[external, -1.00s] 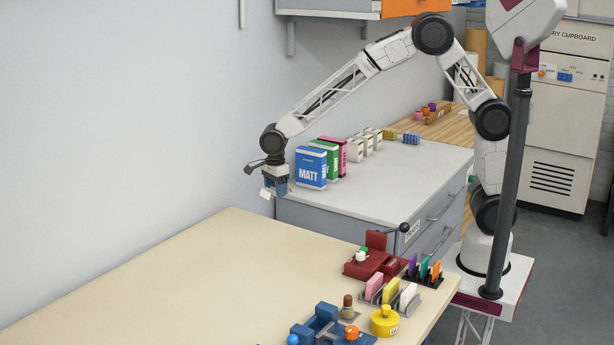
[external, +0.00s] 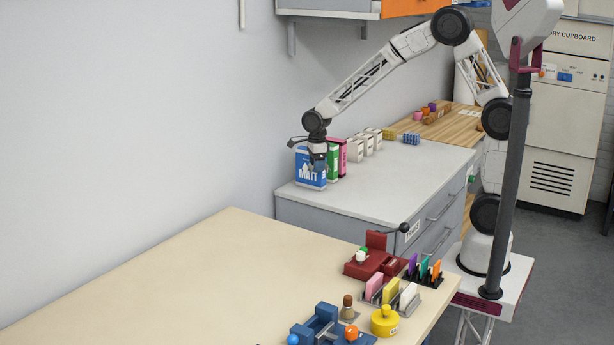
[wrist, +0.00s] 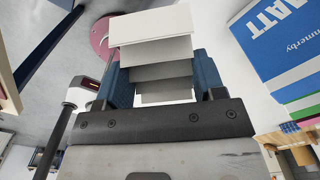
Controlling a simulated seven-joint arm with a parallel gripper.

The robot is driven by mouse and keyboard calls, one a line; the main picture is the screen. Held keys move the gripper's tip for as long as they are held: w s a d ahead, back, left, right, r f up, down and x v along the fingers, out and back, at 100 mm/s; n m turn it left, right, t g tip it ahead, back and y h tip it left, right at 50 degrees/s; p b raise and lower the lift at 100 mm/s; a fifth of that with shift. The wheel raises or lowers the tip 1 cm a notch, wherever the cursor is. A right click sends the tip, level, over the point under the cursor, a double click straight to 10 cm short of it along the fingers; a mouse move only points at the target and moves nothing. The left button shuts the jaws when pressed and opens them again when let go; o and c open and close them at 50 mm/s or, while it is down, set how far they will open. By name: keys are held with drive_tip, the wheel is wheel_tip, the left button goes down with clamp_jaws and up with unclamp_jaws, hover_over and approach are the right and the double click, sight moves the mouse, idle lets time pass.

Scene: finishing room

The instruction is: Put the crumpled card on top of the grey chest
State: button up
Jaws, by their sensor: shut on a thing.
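The crumpled card (wrist: 152,72) is white-grey and folded in zigzag pleats. In the wrist view it sits between the blue fingers of my gripper (wrist: 160,85), which is shut on it. In the external view my gripper (external: 318,165) is over the left end of the grey chest (external: 395,190), in front of the blue MATT box. The card cannot be made out there. The chest has a flat, pale top and drawers on its front. I cannot tell the exact height of the card above that top.
The blue MATT box (external: 303,172) stands close to my gripper and fills the wrist view's upper right. Green and pink (external: 343,150) boxes and small white boxes (external: 368,144) stand behind it. The chest top's middle and front are clear. A cream table (external: 180,280) is in front.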

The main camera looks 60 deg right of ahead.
drive_tip(key=s+d+m, duration=0.3)
drive_tip(key=s+d, duration=0.2)
drive_tip(key=d, duration=0.6)
drive_tip(key=s+d+m, duration=0.2)
drive_tip(key=s+d, duration=0.3)
drive_tip(key=d, duration=0.6)
drive_tip(key=s+d+m, duration=0.5)
drive_tip(key=s+d, duration=0.9)
wheel_tip(320, 180, down, 10)
drive_tip(key=shift+d+r, duration=0.1)
drive_tip(key=shift+r, duration=0.1)
hover_over(387, 175)
drive_tip(key=shift+s+a+f, duration=0.15)
drive_tip(key=shift+a+f, duration=0.05)
drive_tip(key=shift+f, duration=0.5)
drive_tip(key=shift+f, duration=0.1)
drive_tip(key=shift+f, duration=1.7)
